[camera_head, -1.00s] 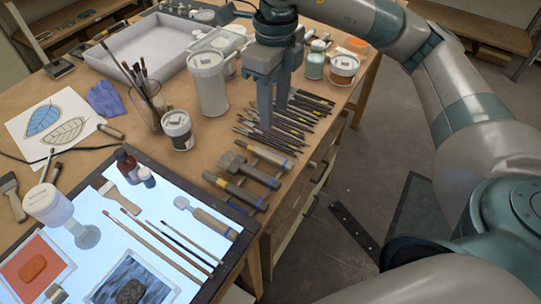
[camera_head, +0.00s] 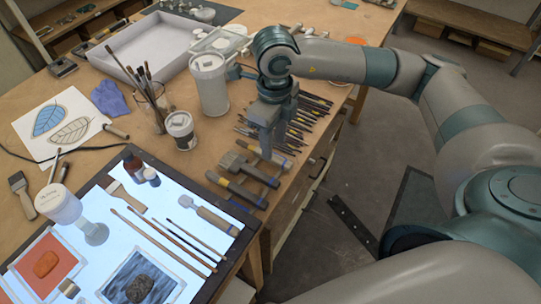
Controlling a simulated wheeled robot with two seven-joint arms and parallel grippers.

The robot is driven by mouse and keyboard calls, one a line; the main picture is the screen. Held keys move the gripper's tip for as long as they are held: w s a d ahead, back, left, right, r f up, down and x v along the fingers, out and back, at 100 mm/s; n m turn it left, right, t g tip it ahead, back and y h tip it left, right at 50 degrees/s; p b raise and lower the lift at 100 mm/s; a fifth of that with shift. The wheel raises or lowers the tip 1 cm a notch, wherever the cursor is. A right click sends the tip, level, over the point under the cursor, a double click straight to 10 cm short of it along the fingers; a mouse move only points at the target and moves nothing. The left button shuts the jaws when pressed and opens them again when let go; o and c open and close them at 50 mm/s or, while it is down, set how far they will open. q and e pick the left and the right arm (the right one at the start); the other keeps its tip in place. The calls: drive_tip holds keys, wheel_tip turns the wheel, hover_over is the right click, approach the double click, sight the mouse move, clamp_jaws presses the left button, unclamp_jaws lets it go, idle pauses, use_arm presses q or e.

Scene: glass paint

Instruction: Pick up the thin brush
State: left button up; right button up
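Several thin brushes lie side by side on the lit panel (camera_head: 100,262); the slimmest, a dark one (camera_head: 190,239), is near the panel's middle right. More slim brushes and tools (camera_head: 306,116) lie in a row on the table beyond, and others stand in a glass jar (camera_head: 150,98). I cannot tell which is the thin brush meant. My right gripper (camera_head: 267,154) points down over the near end of the tool row, beyond the panel. Its fingers overlap in this view, so their gap is unclear. No brush is visibly held. My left gripper is not in view.
Wide-handled tools (camera_head: 235,188) lie between the panel and my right gripper. A tall white container (camera_head: 209,84) and a small paint jar (camera_head: 181,130) stand left of the gripper. A white tray (camera_head: 125,60) is at the back. The table's right edge is close.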

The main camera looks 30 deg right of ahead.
sight(276, 158)
drive_tip(key=shift+d+f+p, duration=0.15)
drive_tip(key=shift+f+p, duration=0.4)
drive_tip(key=shift+p, duration=0.05)
drive_tip(key=shift+d+f+p, duration=0.15)
drive_tip(key=shift+f+p, duration=0.35)
drive_tip(key=shift+p, duration=0.1)
wheel_tip(276, 158, down, 2)
drive_tip(key=shift+f+p, duration=0.1)
drive_tip(key=shift+p, duration=0.35)
drive_tip(key=shift+f, duration=0.45)
clamp_jaws()
